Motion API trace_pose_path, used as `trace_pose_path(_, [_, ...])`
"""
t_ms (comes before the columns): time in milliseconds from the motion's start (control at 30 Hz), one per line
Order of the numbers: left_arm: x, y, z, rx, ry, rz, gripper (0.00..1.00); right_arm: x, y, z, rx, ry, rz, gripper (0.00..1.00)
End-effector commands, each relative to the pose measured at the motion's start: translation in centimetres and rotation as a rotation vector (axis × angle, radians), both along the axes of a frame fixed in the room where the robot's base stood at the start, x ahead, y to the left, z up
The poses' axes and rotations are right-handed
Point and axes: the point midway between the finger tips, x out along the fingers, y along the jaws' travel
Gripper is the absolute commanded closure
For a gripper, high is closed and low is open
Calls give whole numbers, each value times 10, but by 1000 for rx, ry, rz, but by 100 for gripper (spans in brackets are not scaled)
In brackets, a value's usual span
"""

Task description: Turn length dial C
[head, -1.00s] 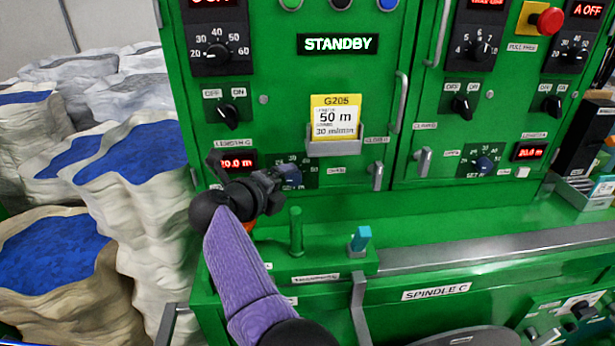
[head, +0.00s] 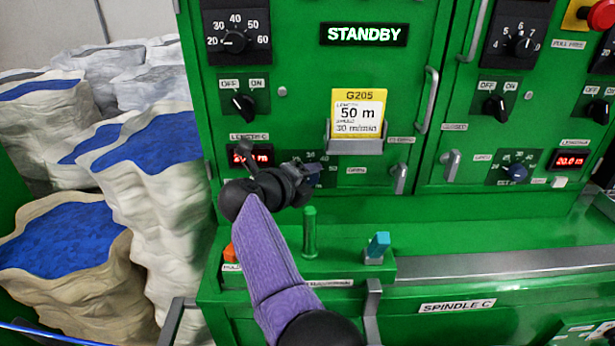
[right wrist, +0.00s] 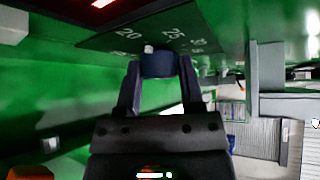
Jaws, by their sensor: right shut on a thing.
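Length dial C is a small dark blue knob (head: 314,177) on a black scale plate below the card holder. It also shows in the right wrist view (right wrist: 156,66), with 20 and 25 printed on the plate above it. My right gripper (head: 304,174) reaches it from the left in the head view. In the right wrist view its two fingers (right wrist: 157,78) stand on either side of the knob and are shut on it. The red LENGTH C display (head: 250,157) is partly hidden by my gripper. My left gripper is not in view.
A yellow card (head: 358,113) reads G205, 50 m, 30 m/min. A STANDBY display (head: 363,34) is lit above. White sacks of blue pellets (head: 150,160) fill the left.

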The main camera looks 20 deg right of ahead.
Motion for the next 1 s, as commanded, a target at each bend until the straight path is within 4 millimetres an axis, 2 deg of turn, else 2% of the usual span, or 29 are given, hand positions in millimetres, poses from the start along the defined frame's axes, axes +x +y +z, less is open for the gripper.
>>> trace_pose_path(267, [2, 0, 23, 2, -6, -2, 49, -1, 0, 6, 115, -31, 0, 100])
trace_pose_path(700, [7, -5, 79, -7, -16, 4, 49, -1, -2, 8, 421, -118, 0, 100])
trace_pose_path(1000, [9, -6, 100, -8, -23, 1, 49, -1, -3, 5, 551, -156, 0, 100])
